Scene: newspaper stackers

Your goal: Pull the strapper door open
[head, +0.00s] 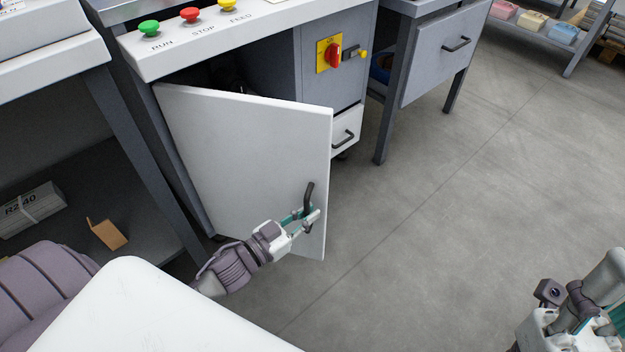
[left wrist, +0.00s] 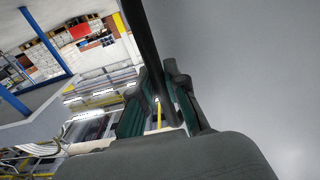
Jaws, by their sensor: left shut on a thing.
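The strapper door (head: 245,150) is a white panel that stands swung open from the cabinet at the centre of the head view. Its dark bar handle (head: 309,192) is near the free right edge. My left gripper (head: 309,216) is shut on the lower part of this handle. In the left wrist view the dark handle (left wrist: 139,45) runs between the green-padded fingers (left wrist: 160,105), with the pale door (left wrist: 250,65) to the right. My right gripper (head: 570,335) is at the lower right corner, away from the door, and its fingertips cannot be made out.
A control panel with green, red and yellow buttons (head: 191,15) is above the door. A red rotary switch (head: 333,55) and a small drawer (head: 345,131) are right of the opening. A shelf with a box (head: 33,209) stands at left. The floor (head: 440,200) to the right is clear.

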